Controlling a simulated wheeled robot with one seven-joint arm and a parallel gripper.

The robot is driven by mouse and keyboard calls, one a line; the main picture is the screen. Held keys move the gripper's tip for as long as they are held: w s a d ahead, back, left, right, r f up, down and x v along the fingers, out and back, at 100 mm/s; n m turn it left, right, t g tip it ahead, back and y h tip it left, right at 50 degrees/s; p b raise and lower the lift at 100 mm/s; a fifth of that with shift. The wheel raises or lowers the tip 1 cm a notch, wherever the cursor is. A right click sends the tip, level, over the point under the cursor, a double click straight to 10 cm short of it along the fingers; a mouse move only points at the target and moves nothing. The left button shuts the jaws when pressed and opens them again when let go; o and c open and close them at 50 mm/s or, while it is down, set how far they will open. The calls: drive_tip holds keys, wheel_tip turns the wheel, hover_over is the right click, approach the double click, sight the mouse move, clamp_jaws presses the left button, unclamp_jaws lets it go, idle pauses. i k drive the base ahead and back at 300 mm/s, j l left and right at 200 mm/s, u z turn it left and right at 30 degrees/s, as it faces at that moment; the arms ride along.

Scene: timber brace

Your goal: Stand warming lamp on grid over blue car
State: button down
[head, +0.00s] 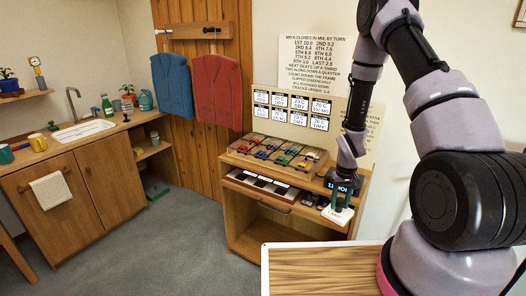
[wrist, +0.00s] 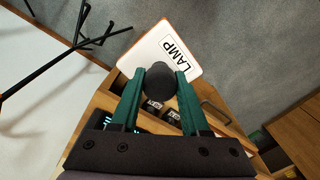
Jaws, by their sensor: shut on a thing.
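The warming lamp (head: 337,216) is a white plate marked LAMP with a dark round knob. In the wrist view the lamp (wrist: 166,55) fills the space beyond my fingers. My gripper (wrist: 158,82) has its two green fingers on either side of the knob, shut on it. In the head view my gripper (head: 341,197) holds the lamp at the right end of the open drawer, right of and below the grid. The grid (head: 236,152) is a framed rack on the cabinet top, with several small coloured cars under it. Which one is the blue car is too small to tell surely.
The open drawer (head: 262,186) has pale compartments, with small dark items at its right end. A wooden-topped table (head: 320,268) stands in front. Label cards (head: 292,109) hang behind the grid. The grey floor (head: 180,245) at left is clear.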

sight(262, 150)
drive_tip(key=i+j+z, duration=0.15)
drive_tip(key=j, duration=0.7)
drive_tip(key=i+j+z, duration=0.15)
drive_tip(key=j, duration=0.65)
drive_tip(key=j+z, duration=0.1)
drive_tip(key=j, duration=0.75)
